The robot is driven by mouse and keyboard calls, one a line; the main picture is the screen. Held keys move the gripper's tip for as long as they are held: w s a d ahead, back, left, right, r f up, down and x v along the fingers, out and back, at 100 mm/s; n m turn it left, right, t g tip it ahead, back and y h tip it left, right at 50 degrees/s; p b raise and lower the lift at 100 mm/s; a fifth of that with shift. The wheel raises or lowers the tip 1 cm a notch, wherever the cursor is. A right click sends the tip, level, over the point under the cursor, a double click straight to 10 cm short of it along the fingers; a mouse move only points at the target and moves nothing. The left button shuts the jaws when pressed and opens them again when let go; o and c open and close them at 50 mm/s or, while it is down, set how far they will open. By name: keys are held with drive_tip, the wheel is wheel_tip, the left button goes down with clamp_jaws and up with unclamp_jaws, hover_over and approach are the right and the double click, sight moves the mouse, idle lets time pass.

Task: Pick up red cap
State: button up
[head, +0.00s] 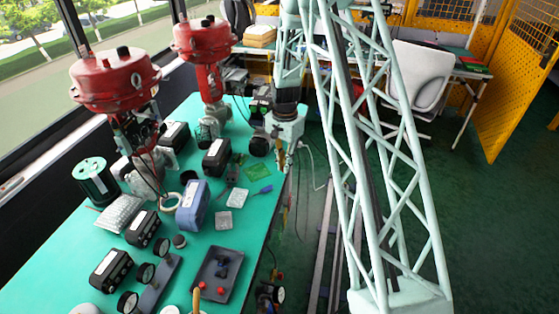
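Two small red caps show at the near end of a dark grey tray on the green bench: one red cap (202,286) near the tray's left edge and another red cap (220,291) just right of it. The tray (232,255) also holds a small dark blue part (222,266). My gripper (282,158) hangs near the bench's right edge, well beyond the tray and apart from the caps. It is small and partly hidden by its own mount, so its opening cannot be made out.
The green bench (60,262) is crowded on the left with black boxes, gauges, a blue-grey box (192,205) and two large red-topped valves (115,78) (203,42). An orange handle (196,300) stands close to the tray.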

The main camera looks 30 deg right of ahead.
drive_tip(key=s, duration=0.9)
drive_tip(key=shift+s+a+r, duration=0.2)
drive_tip(key=shift+a+r, duration=0.05)
drive_tip(key=shift+r, duration=0.2)
drive_tip(key=w+a+r+n, duration=0.2)
drive_tip(key=a+r+n, duration=0.1)
drive_tip(key=a, duration=0.4)
drive_tip(key=w+a+r+n, duration=0.2)
drive_tip(key=a+n, duration=0.3)
drive_tip(key=a, duration=0.3)
drive_tip(key=w+a+r+n+b, duration=0.1)
drive_tip(key=w+a+r+n, duration=0.2)
drive_tip(key=a+n, duration=0.2)
drive_tip(key=shift+w+a+r, duration=0.25)
drive_tip(key=shift+a+r, duration=0.05)
drive_tip(key=shift+a, duration=0.9)
drive_tip(key=shift+d, duration=0.1)
